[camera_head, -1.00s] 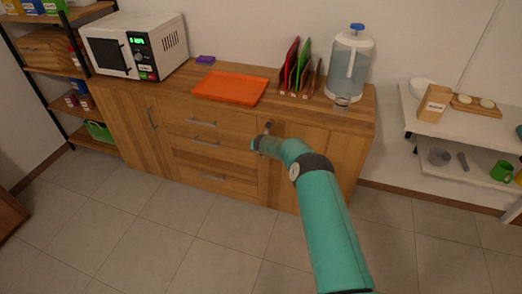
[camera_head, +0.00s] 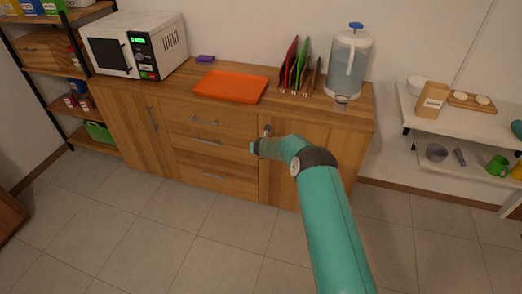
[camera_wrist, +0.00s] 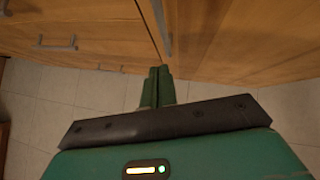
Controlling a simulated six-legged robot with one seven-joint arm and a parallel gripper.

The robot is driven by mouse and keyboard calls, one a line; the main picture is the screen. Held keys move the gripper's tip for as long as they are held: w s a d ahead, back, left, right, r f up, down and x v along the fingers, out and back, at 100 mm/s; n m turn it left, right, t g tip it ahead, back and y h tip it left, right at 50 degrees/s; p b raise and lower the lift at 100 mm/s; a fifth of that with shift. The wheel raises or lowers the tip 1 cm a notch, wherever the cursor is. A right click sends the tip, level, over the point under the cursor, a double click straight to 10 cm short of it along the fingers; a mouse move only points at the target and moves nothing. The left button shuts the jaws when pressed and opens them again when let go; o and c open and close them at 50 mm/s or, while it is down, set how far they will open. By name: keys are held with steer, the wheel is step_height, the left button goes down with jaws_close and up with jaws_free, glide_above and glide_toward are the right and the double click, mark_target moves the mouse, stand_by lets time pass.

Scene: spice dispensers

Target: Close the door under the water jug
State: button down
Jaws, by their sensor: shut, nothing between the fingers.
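The water jug (camera_head: 348,65), clear with a blue cap, stands on the right end of the wooden cabinet's top. The door (camera_head: 310,145) below it is light wood and partly hidden by my arm. In the wrist view the door (camera_wrist: 225,45) is at the right, with its metal handle (camera_wrist: 162,25) close to its left edge. The door looks nearly flush with the cabinet front; I cannot tell whether a small gap remains. My gripper (camera_head: 253,148) is shut and empty, in front of the door's left edge, below the handle. In the wrist view its fingers (camera_wrist: 157,88) are together; contact is unclear.
Drawers (camera_head: 208,140) with metal handles are left of the door. An orange tray (camera_head: 230,86), a rack of cutting boards (camera_head: 295,68) and a microwave (camera_head: 135,45) stand on the cabinet. A white shelf (camera_head: 415,108) is at the right. The tiled floor in front is clear.

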steer(key=s+a+r+n+y, duration=0.1)
steer(key=s+r+n, duration=0.55)
steer(key=r, duration=0.55)
steer(key=s+a+r+n+y, duration=0.1)
steer(key=s+r+n+y, duration=0.1)
steer(key=s+r+n, duration=0.75)
steer(key=s+a+r+n+y, duration=0.1)
steer(key=s+r+n, duration=0.3)
steer(key=r, duration=1.1)
steer(key=s+d+r+n+g, duration=0.1)
steer(key=s+d+r+n, duration=0.2)
steer(key=s, duration=0.6)
steer(key=s+d+r+n+g, duration=0.1)
steer(key=s+r+n, duration=0.3)
steer(key=s, duration=0.5)
steer(key=s+d+f+n+h, duration=0.1)
steer(key=s+d+n, duration=0.1)
steer(key=s, duration=0.4)
steer(key=s+d+f+n+g+h, duration=0.1)
steer(key=s+d+n, duration=0.1)
steer(key=s+n, duration=0.2)
steer(key=s+d+f+n+h, duration=0.1)
steer(key=s+d+n, duration=0.2)
steer(key=s, duration=0.6)
steer(key=shift+s+n, duration=0.2)
steer(key=shift+n, duration=0.2)
